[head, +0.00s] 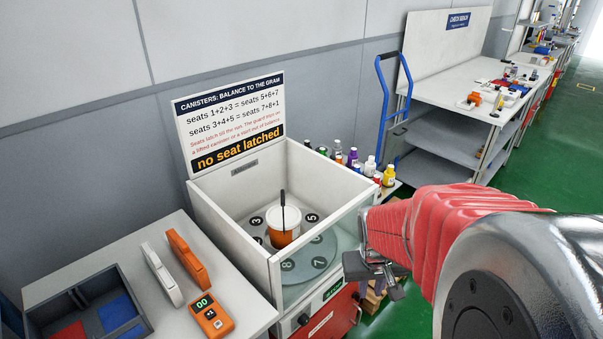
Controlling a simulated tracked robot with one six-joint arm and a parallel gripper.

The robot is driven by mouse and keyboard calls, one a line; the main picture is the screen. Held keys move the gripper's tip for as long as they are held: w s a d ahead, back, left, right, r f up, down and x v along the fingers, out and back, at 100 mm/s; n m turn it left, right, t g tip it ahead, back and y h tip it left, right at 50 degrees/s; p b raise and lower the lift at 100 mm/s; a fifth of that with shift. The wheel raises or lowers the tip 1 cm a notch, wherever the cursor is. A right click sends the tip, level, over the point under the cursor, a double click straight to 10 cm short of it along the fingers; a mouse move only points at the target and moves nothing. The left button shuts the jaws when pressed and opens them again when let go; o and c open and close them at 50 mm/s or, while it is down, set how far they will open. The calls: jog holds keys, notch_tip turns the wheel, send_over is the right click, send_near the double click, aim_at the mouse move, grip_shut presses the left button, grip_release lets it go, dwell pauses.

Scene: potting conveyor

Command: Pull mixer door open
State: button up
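The mixer (232,215) is a white open-topped box in the middle of the head view. Its front-right side has a clear, glass-like panel with a pale frame (320,232), which appears to be the door and stands across the opening. Inside, a round turntable (312,262) has numbered seats. A white and orange canister (284,226) with a dark upright rod stands on it. My gripper (378,278) is at the right front edge of the mixer, by the panel's right end. Its finger gap is unclear, and I cannot tell whether it touches the door.
A sign (232,122) above the mixer reads "no seat latched". A left bench (110,262) holds a divided tray (88,310), orange and white tools and a handheld meter (211,315). Bottles (370,167) and a blue trolley handle (381,85) stand behind. Green floor is open at right.

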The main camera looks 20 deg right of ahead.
jog(key=w+d+f+t+h, duration=0.1)
jog(key=d+f+t, duration=0.1)
jog(key=d+f, duration=0.75)
jog(key=w+d+f+t, duration=0.1)
jog(key=d+f+t, duration=0.1)
jog(key=d+f, duration=0.75)
jog(key=w+a+r+n+t+h, duration=0.1)
jog(key=w+a+r+t, duration=0.1)
jog(key=w+r+t, duration=0.5)
notch_tip(320, 180, up, 3)
jog(key=t, duration=0.4)
jog(key=shift+w+a+n+t+h, duration=0.15)
jog(key=shift+a+n+t+h, duration=0.15)
jog(key=shift+a+t, duration=0.1)
jog(key=x, duration=1.3)
jog(key=shift+w+d+r, duration=0.1)
jog(key=shift+w, duration=0.3)
jog(key=shift+c, duration=0.2)
grip_shut()
